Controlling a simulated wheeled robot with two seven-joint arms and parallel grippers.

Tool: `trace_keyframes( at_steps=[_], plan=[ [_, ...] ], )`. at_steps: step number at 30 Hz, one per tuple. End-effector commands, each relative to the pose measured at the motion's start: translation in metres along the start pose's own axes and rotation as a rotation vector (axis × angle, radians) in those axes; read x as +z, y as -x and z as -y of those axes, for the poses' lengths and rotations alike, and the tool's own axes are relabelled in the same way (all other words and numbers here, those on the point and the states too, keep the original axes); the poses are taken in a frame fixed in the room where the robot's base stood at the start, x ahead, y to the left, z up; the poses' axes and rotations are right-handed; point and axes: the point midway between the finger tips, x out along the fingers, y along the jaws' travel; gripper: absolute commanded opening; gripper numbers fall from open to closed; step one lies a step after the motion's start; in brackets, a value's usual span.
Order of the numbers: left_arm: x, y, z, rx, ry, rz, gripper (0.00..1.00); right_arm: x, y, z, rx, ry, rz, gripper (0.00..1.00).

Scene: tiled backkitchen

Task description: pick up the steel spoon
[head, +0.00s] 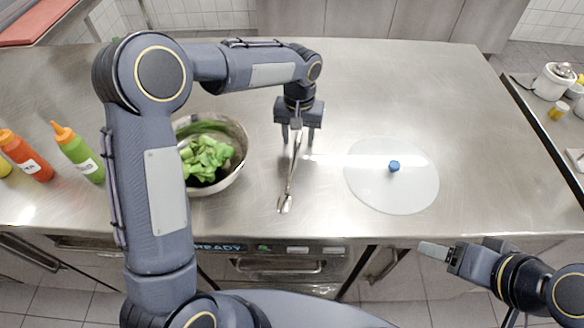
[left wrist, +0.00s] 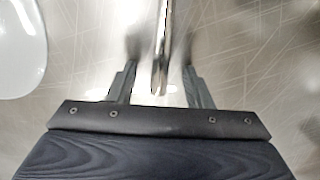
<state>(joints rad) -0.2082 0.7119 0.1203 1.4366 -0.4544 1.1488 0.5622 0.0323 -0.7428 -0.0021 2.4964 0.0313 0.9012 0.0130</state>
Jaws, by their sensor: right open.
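The steel spoon (head: 291,178) lies on the steel worktop, its long thin shape running from under my left gripper toward the front edge. My left gripper (head: 298,138) points down over its far end. In the left wrist view, the fingers (left wrist: 160,75) stand apart on either side of the spoon's shaft (left wrist: 161,45), with a gap on each side. The part under the gripper body is hidden. My right gripper (head: 432,251) is open and empty beyond the front edge of the worktop, at the lower right.
A steel bowl (head: 239,140) of green leaves stands left of the spoon. A pale round disc (head: 400,197) with a blue knob (head: 394,166) lies to its right. The back of the worktop (head: 400,85) is clear.

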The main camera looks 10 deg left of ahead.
Motion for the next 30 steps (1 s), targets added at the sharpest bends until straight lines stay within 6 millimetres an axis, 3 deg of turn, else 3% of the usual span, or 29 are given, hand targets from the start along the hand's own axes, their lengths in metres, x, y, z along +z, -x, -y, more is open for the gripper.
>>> trace_keyframes(
  at_steps=[2,10,22,28,30],
  plan=[
    [0.000,0.000,0.000,0.000,0.000,0.000,0.35,0.000,0.000,0.000,0.000,0.000,0.000,0.66],
    [0.000,0.001,0.000,0.000,0.000,-0.001,0.00,0.000,0.000,0.000,0.000,0.000,0.000,0.66],
    [-0.001,0.008,0.000,0.001,0.000,-0.003,0.00,0.000,0.000,0.000,0.000,0.000,0.000,0.66],
    [-0.001,0.035,-0.001,0.002,0.000,-0.006,0.00,0.000,-0.001,0.000,0.000,0.000,0.000,0.66],
    [0.007,0.045,0.009,0.001,0.002,-0.005,0.00,0.002,-0.004,-0.002,0.000,0.000,0.000,0.66]
  ],
)
